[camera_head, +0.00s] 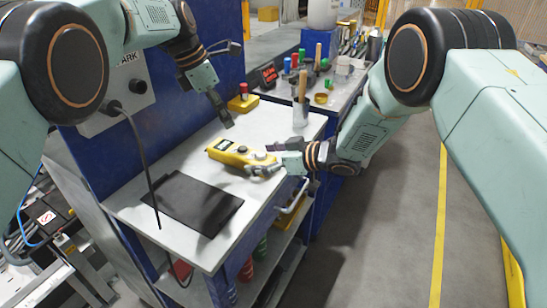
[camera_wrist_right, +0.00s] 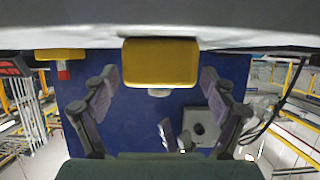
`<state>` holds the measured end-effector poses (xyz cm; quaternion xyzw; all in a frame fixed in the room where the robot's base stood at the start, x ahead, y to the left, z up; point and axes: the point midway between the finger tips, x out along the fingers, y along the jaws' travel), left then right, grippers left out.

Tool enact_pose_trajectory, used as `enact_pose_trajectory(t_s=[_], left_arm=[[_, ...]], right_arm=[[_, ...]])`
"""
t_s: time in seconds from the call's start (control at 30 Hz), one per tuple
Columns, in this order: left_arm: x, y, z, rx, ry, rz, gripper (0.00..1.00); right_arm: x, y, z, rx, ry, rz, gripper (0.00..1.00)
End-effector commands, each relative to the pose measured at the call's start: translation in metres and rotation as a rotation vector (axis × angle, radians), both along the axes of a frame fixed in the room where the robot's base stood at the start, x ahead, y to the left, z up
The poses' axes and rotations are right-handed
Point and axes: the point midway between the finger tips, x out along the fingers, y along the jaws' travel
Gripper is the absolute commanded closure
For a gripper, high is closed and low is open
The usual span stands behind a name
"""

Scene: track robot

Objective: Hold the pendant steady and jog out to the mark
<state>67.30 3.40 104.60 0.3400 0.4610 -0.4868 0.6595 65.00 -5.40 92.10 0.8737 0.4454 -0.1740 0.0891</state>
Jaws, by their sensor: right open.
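The yellow pendant (camera_head: 228,153) is at the worktable's right side, and I cannot tell whether it rests on the top. My right gripper (camera_head: 264,168) is at its right end. In the right wrist view the fingers of my right gripper (camera_wrist_right: 162,108) are spread wide, with the end of the pendant (camera_wrist_right: 160,62) between them and a gap on each side. My left gripper (camera_head: 224,115) hangs above the table, behind the pendant and apart from it. Its fingers overlap in the picture, so its opening is unclear. I cannot make out a mark on the floor.
The worktable (camera_head: 130,213) carries a black mat (camera_head: 188,198), a yellow box with a red button (camera_head: 243,103) and a cup of tools (camera_head: 300,112). A cable hangs from the wall panel. A cluttered bench stands behind. The floor (camera_head: 385,235) at right is clear, with a yellow line (camera_head: 440,220).

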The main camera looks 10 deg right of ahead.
Motion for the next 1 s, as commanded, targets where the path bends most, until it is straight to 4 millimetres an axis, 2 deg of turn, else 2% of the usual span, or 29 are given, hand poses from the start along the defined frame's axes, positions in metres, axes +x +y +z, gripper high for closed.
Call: enact_pose_trajectory(t_s=[0.4,1.0], left_arm=[[-0.0001,-0.0002,0.0002,0.0,0.0,0.0,0.62],[-0.0001,-0.0002,0.0002,0.0,0.0,0.0,0.62]], right_arm=[[0.0036,0.0053,-0.0028,0.0,0.0,0.0,0.17],[0.0035,0.0051,-0.0029,0.0,0.0,0.0,0.68]])
